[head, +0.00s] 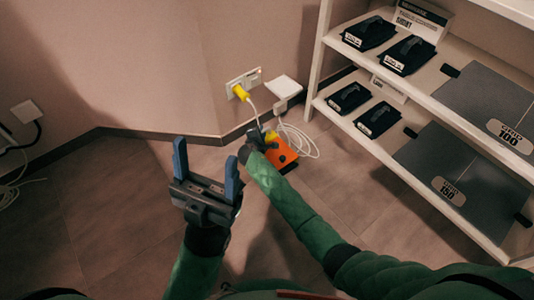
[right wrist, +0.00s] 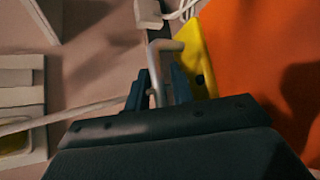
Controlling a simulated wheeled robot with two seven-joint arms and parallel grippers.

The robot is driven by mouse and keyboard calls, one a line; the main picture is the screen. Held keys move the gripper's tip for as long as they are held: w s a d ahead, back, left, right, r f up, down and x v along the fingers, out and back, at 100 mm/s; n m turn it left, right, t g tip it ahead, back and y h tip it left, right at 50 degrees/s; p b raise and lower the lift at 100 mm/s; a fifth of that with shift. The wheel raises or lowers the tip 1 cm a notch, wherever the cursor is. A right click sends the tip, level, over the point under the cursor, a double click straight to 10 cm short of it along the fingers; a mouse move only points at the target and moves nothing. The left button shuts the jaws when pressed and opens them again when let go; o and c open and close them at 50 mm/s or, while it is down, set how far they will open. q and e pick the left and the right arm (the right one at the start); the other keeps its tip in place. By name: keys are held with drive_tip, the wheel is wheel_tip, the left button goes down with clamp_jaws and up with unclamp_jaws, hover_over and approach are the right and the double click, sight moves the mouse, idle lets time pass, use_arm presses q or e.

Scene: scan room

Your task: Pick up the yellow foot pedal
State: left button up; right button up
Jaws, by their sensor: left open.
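The foot pedal (head: 284,154) lies on the floor near the wall, an orange body with a yellow part. In the right wrist view its orange face (right wrist: 245,40), yellow edge (right wrist: 197,50) and grey metal hoop (right wrist: 167,46) show close up. My right gripper (head: 257,136) is at the pedal, and its arm hides part of it. In the right wrist view the fingers of my right gripper (right wrist: 159,88) are close together, with the hoop between them. My left gripper (head: 206,167) is open and empty, left of the pedal and above the floor.
A wall socket (head: 243,83) has a yellow plug (head: 241,92) with a white cable running down. White cable coils (head: 300,140) lie beside the pedal. A white shelf unit (head: 318,60) with dark pads and plates stands at right.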

clamp_jaws()
idle(1.4)
